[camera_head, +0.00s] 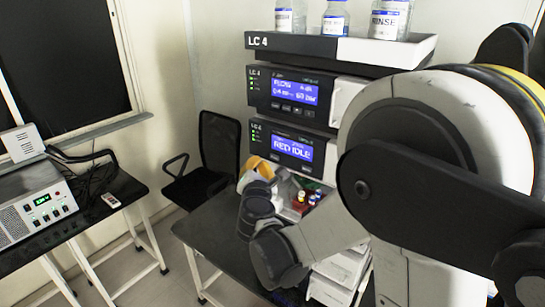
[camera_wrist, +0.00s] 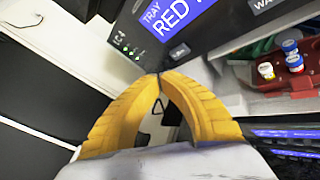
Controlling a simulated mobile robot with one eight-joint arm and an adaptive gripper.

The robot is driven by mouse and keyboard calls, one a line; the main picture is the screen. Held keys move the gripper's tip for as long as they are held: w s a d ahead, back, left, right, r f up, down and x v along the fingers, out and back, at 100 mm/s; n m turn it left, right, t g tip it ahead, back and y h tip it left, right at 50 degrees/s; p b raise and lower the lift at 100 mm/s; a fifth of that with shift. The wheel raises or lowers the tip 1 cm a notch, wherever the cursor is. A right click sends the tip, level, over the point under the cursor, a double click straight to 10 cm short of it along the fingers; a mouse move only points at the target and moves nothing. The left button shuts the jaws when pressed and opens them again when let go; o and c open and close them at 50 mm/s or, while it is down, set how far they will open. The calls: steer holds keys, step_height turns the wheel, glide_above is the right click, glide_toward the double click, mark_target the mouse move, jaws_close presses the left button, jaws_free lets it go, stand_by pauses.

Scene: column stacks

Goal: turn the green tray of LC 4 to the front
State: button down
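The LC 4 stack (camera_head: 293,127) stands against the wall. Its lower module's blue display (camera_head: 292,148) reads RED IDLE; in the wrist view the display (camera_wrist: 178,15) shows TRAY and RED, cut off by the frame edge. Below it is an open bay with a red tray (camera_wrist: 296,83) holding several capped vials at the front. A green part (camera_wrist: 254,47), seemingly the green tray, shows behind and left of the red one, partly hidden. My gripper (camera_wrist: 158,75) has yellow fingers with tips together, nothing seen between them. It is left of the bay, below the display.
Bottles stand on the top tray (camera_head: 290,42) of the stack. A black chair (camera_head: 215,150) is behind left. A dark bench (camera_head: 215,225) is below my arm. A side table with an instrument (camera_head: 36,208) is at far left. My arm hides the right side.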

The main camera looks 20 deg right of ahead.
mark_target(267, 154)
steer(key=shift+w+d, duration=0.65)
steer(key=shift+d, duration=0.3)
steer(key=shift+d, duration=0.1)
stand_by(0.8)
steer(key=shift+w+d+b, duration=0.25)
steer(key=shift+b, duration=0.05)
steer(key=shift+w+d, duration=0.25)
steer(key=shift+d, duration=0.05)
stand_by(0.7)
steer(key=shift+s+a, duration=0.55)
steer(key=shift+a, duration=0.1)
steer(key=shift+b, duration=0.3)
steer(key=shift+s+a, duration=0.75)
steer(key=shift+a, duration=0.3)
steer(key=shift+s+a, duration=0.7)
steer(key=shift+a, duration=0.3)
